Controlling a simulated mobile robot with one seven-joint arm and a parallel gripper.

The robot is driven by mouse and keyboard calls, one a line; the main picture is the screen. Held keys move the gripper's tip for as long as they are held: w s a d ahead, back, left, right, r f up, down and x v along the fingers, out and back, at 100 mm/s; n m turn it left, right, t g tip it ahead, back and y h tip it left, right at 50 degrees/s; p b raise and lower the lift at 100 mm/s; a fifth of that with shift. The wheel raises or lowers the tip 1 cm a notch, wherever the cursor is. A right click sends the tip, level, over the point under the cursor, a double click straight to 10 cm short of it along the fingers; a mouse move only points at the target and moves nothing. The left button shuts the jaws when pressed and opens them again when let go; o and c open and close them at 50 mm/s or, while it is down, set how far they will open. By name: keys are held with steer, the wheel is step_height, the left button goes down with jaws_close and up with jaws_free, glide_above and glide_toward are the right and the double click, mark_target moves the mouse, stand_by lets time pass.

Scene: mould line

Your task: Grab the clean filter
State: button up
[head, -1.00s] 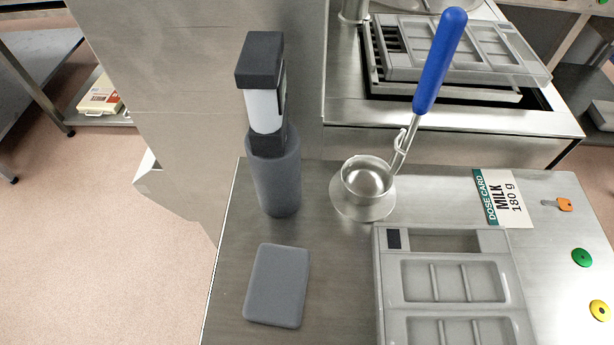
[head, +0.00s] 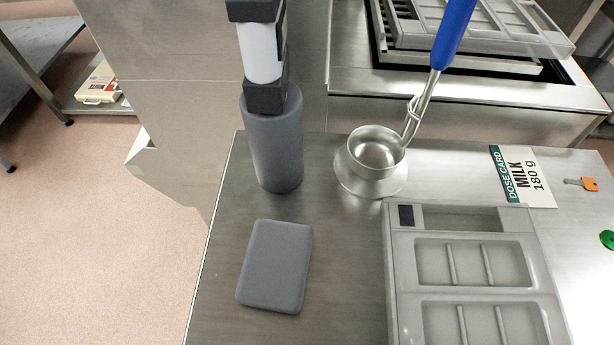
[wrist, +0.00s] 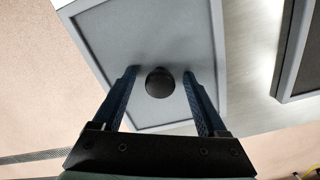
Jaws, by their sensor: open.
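In the wrist view, my gripper (wrist: 159,76) is open. Its two dark blue fingers point at a pale grey rectangular panel (wrist: 110,35) with a darker rim, which fills the upper middle. A round black knob (wrist: 159,83) on the panel shows between the fingers, with a gap on each side. I cannot tell how far the fingertips are from the panel. No label shows on it, so I cannot tell whether it is the clean filter. My gripper does not show in the head view, and no clearly marked filter is seen there.
A dark-framed object (wrist: 300,55) stands right in the wrist view.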

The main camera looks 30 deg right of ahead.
jaws_close()
stand_by(0.3)
steer(key=shift+r, duration=0.1)
